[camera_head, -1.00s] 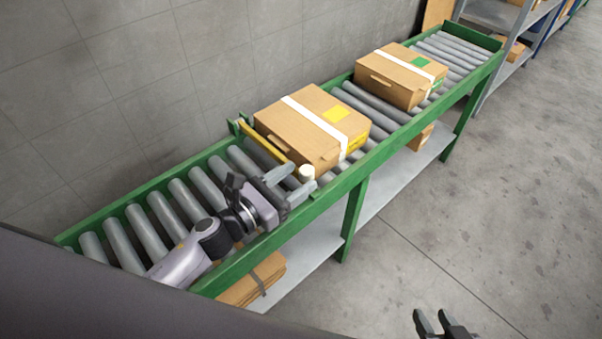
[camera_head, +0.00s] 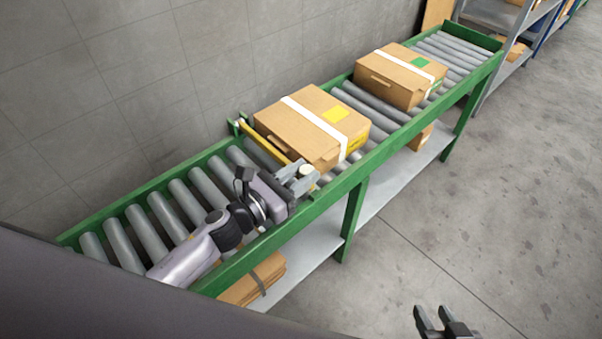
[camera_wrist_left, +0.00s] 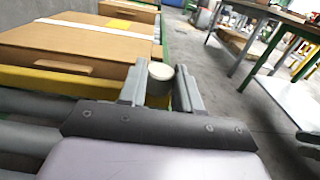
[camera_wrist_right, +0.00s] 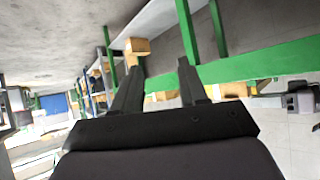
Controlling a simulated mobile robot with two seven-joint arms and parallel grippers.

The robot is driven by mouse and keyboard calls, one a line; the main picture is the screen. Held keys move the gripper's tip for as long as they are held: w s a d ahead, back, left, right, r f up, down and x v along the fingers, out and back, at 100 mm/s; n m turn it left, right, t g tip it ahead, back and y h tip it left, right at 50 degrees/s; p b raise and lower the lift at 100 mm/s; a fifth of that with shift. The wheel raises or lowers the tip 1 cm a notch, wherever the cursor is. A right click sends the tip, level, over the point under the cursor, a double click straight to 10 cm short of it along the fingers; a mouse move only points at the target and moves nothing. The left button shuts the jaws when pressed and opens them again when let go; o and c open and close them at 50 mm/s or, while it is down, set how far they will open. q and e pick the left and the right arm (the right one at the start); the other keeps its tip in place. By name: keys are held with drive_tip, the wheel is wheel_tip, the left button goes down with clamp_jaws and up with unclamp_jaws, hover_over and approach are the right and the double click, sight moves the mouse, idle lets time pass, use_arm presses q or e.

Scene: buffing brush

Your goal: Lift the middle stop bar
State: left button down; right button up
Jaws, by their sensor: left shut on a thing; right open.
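The yellow stop bar (camera_head: 264,141) lies across the green roller conveyor, in front of the nearer cardboard box (camera_head: 312,124). Its near end carries a pale round knob (camera_head: 306,170). My left gripper (camera_head: 304,179) is shut on the knob, with one finger on each side. In the left wrist view the knob (camera_wrist_left: 160,72) sits between the fingertips, and the yellow bar (camera_wrist_left: 60,84) runs off to the left. My right gripper (camera_head: 437,318) is open and empty, low over the floor at the bottom right. It also shows open in the right wrist view (camera_wrist_right: 150,75).
A second strapped box (camera_head: 400,76) stands further along the conveyor (camera_head: 340,188). Flat cardboard (camera_head: 254,282) lies on the lower shelf. A grey tiled wall runs behind the conveyor. Shelving (camera_head: 494,14) stands at the far end. The floor at the right is clear.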

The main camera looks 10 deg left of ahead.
use_arm(q)
drive_tip(key=w+a+r+n+p, duration=0.3)
drive_tip(key=a+r+n+p, duration=0.2)
drive_tip(key=r+p, duration=0.3)
drive_tip(key=w+a+r+n+p, duration=0.35)
drive_tip(key=r+p, duration=0.35)
drive_tip(key=r, duration=0.3)
drive_tip(key=w+a+r+n+b, duration=0.2)
drive_tip(key=w+a+n, duration=0.3)
drive_tip(key=a, duration=0.3)
drive_tip(key=w+a+r+n+b, duration=0.1)
drive_tip(key=w+a+n, duration=0.3)
drive_tip(key=a, duration=0.4)
drive_tip(key=shift+w+r+n+b, duration=0.35)
drive_tip(key=shift+w+r+b, duration=0.05)
drive_tip(key=shift+b, duration=0.45)
drive_tip(key=c, duration=0.8)
unclamp_jaws()
drive_tip(key=shift+v, duration=3.65)
